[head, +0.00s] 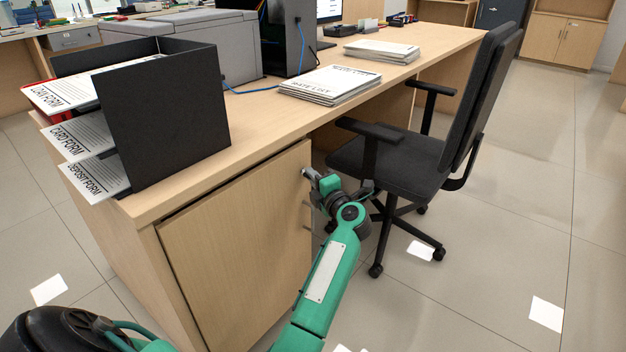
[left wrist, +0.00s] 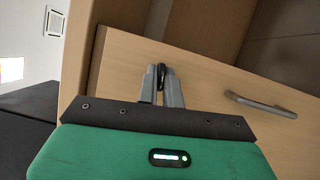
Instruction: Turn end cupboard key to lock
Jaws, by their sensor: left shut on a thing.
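The end cupboard door (head: 235,245) is pale wood, under the near end of the counter, and looks shut or nearly so. A thin dark gap runs along its top edge. My left gripper (head: 309,173) is at the door's upper right corner. In the left wrist view its two grey fingers (left wrist: 161,84) are closed on a small dark key (left wrist: 161,72) at the door face. The key's turn angle cannot be told, and the lock is mostly hidden by the fingers. The door's grey bar handle (left wrist: 262,105) is to the right in that view. My right gripper is out of view.
A black office chair (head: 400,160) stands close to the right of my left gripper. On the counter top (head: 262,118) are a black form tray (head: 170,110), paper stacks (head: 330,84) and a grey machine (head: 190,42). The tiled floor (head: 500,240) at right is mostly clear.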

